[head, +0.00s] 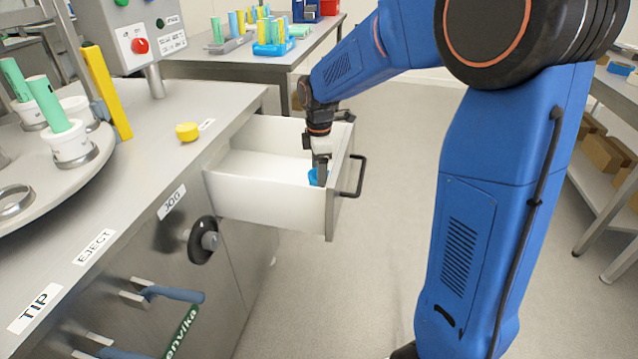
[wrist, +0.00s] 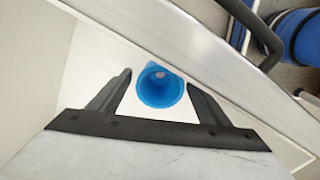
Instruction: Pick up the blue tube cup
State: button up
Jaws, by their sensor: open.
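The blue tube cup (wrist: 160,91) is in the white open drawer, near the drawer's front panel. In the wrist view it sits between the two dark fingers of my gripper (wrist: 157,92), with its round opening toward the camera. The fingers are open, with a gap visible on the left side; the right finger looks close to the cup. In the head view my gripper (head: 321,172) reaches down into the drawer, and only part of the blue cup (head: 313,177) shows beside it.
The drawer (head: 265,205) stands pulled out from the steel counter, with a dark handle (head: 355,177) on its front. Its walls surround my gripper closely at the front. A yellow cup (head: 187,131) stands on the counter. A turntable with green tubes (head: 47,102) is at left.

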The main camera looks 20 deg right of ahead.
jog(key=c, duration=1.2)
